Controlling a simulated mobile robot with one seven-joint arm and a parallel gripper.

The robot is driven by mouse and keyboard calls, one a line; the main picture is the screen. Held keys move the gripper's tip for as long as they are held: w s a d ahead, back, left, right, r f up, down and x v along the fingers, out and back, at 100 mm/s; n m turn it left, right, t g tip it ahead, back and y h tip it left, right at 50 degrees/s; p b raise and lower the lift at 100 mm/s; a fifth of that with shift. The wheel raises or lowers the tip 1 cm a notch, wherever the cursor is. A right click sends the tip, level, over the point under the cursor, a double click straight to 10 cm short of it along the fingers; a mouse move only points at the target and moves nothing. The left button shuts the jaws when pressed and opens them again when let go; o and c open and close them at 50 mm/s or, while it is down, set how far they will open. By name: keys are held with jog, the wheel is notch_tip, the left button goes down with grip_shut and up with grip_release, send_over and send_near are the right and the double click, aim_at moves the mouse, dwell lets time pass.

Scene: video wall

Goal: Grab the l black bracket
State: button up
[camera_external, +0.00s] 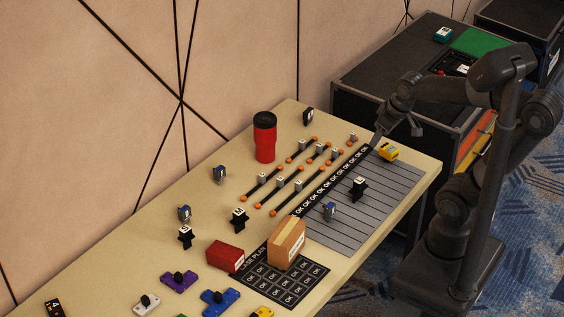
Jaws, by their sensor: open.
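Three small black brackets with white lettered faces stand on the table: one on the grey striped mat (358,189), one left of the mat (239,218), and one further left (185,237). The letters are too small to read with certainty, so I cannot tell which is the l one. My gripper (396,134) is open, pointing down over the far right end of the table, above and close to a yellow block (389,152). It is apart from all three brackets.
A red tumbler (265,138) stands at the back. Black bars with orange ends (269,189) lie mid-table. A cardboard box (286,243) and a red box (225,256) stand near the grid mat (306,287). Blue-grey parts (330,211) and coloured brackets (220,300) are scattered. Much of the striped mat is clear.

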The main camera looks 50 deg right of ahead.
jog(key=w+d+f+g, duration=0.3)
jog(key=w+d+f, duration=0.1)
jog(key=w+f, duration=0.4)
jog(key=g, duration=0.1)
send_over(359, 180)
notch_tip(359, 180, down, 8)
jog(key=shift+m, duration=0.4)
jog(key=f, duration=0.5)
jog(key=shift+s+d+f, duration=0.25)
jog(key=shift+d+f, duration=0.05)
jog(key=shift+d, duration=0.05)
jog(key=shift+w+a+f, duration=0.1)
jog(key=shift+a+f, duration=0.05)
jog(key=shift+f, duration=1.25)
jog(key=shift+w+a+f, duration=0.1)
jog(key=shift+a+f, duration=0.05)
jog(key=shift+f, duration=1.2)
grip_shut()
jog(key=shift+r, duration=0.1)
